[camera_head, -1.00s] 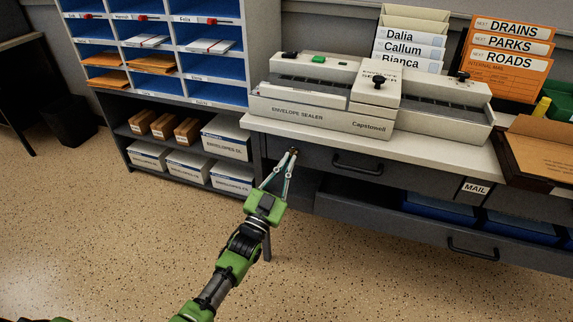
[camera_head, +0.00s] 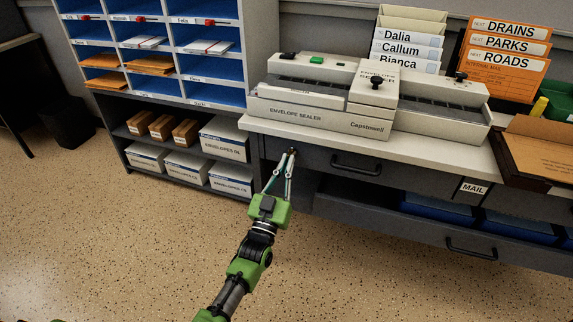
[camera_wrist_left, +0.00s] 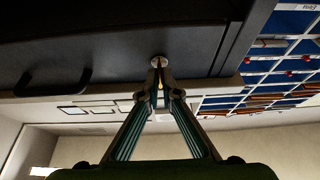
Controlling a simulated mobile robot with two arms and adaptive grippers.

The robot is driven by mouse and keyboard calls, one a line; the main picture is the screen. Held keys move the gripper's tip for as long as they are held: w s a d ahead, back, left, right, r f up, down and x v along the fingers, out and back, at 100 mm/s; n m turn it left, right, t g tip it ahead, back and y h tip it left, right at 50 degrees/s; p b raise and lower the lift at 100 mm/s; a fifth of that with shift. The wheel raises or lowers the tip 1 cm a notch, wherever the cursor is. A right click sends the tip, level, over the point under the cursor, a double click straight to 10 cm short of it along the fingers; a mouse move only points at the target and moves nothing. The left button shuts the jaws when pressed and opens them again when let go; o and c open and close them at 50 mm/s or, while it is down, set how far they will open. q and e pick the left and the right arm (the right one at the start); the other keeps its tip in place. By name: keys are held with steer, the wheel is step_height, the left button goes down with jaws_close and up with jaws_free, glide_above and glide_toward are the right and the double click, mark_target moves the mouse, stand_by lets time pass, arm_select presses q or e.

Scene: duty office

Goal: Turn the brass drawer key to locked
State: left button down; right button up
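The brass drawer key (camera_wrist_left: 158,61) shows as a small round metal piece on the dark drawer front in the left wrist view. In the head view the drawer (camera_head: 325,160) is under the counter, and the key is mostly hidden behind my fingertips at its left end. My left gripper (camera_head: 290,154) reaches up to the key from below. In the left wrist view its fingertips (camera_wrist_left: 158,70) come together at the key, one on each side, and appear shut on it. Whether the key is turned cannot be read. My right gripper is not in view.
A drawer handle (camera_head: 356,164) is right of the key. The counter edge (camera_head: 350,144) juts just above, carrying an envelope sealer (camera_head: 320,116). A shelf unit with boxes (camera_head: 223,142) stands to the left. Floor in front is clear.

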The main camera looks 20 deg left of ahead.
arm_select(q)
steer(key=shift+f, duration=0.1)
steer(key=c, duration=2.3)
jaws_free()
steer(key=v, duration=1.2)
